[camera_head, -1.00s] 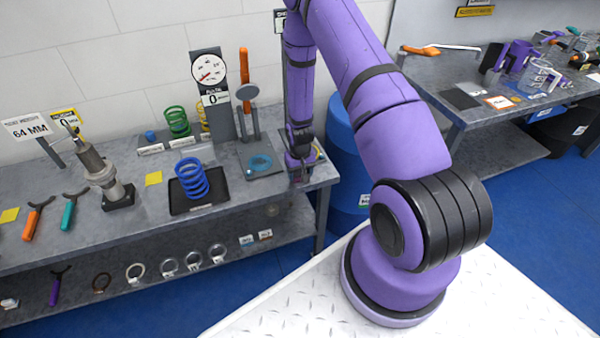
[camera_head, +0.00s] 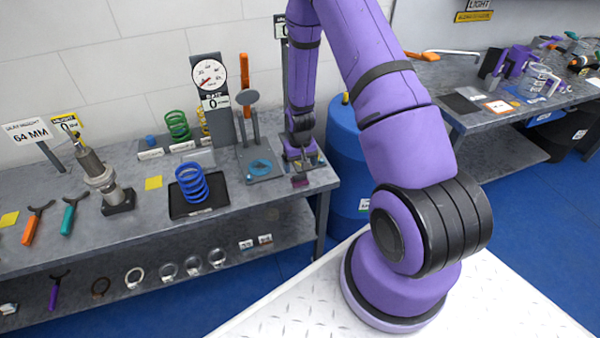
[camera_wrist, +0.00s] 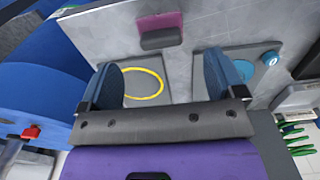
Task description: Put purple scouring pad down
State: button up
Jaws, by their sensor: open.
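The purple scouring pad (camera_head: 300,182) lies on the workbench near its front right corner. In the wrist view the pad (camera_wrist: 160,22) shows as a magenta strip beside a dark grey block-like part. My gripper (camera_head: 300,160) is just behind and above the pad in the head view. In the wrist view its two blue-grey fingers (camera_wrist: 165,80) are spread apart with nothing gripped between them. The pad lies beyond the fingertips, clear of both.
A blue spring (camera_head: 192,182) stands on a black tray (camera_head: 185,210). A blue barrel (camera_head: 345,170) stands right of the bench.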

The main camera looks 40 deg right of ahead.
jog(key=shift+r, duration=2.75)
notch_tip(320, 180, up, 16)
jog(key=t, duration=0.1)
send_over(300, 175)
jog(key=a, duration=0.3)
jog(key=s+a+r+n+t, duration=0.1)
jog(key=s+a+r, duration=0.15)
jog(key=r, duration=0.45)
jog(key=s+a+r+n+t, duration=0.1)
jog(key=s+a+r, duration=0.15)
jog(key=r, duration=0.45)
jog(key=s+a+r+t, duration=0.1)
jog(key=s+a+r, duration=0.1)
jog(key=s+r, duration=0.5)
jog(key=s+a+r+n+t, duration=0.1)
jog(key=s+a+r, duration=0.2)
jog(key=s+r, duration=0.4)
jog(key=s, duration=0.7)
jog(key=shift+s, duration=0.2)
jog(key=shift+c, duration=0.3)
